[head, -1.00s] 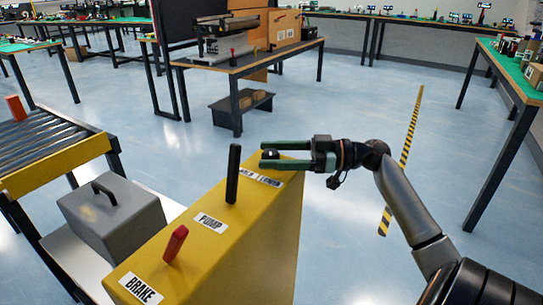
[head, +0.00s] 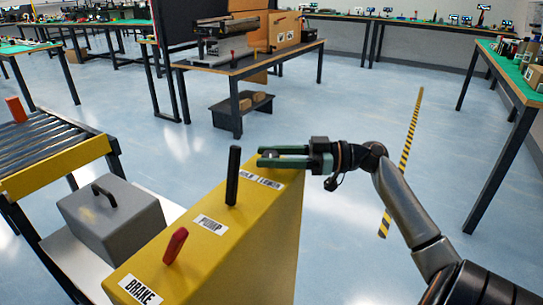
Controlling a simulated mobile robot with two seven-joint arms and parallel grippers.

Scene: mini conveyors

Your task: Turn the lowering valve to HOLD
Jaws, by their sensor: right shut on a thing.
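The yellow box (head: 205,250) carries the controls on its top. The lowering valve (head: 271,154) is a small dark knob at the box's far end, mostly hidden by my right gripper. A white label (head: 262,181) reading HOLD and LOWER lies in front of it. My right gripper (head: 264,156) reaches in from the right with its green fingers on both sides of the knob, shut on it. Which way the valve points is hidden. My left gripper is not in view.
A black PUMP lever (head: 233,176) stands upright close to the left of my right gripper. A red BRAKE lever (head: 176,245) is nearer on the same box. A grey case (head: 112,220) and a roller conveyor (head: 45,150) are at left. Open floor lies right of the box.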

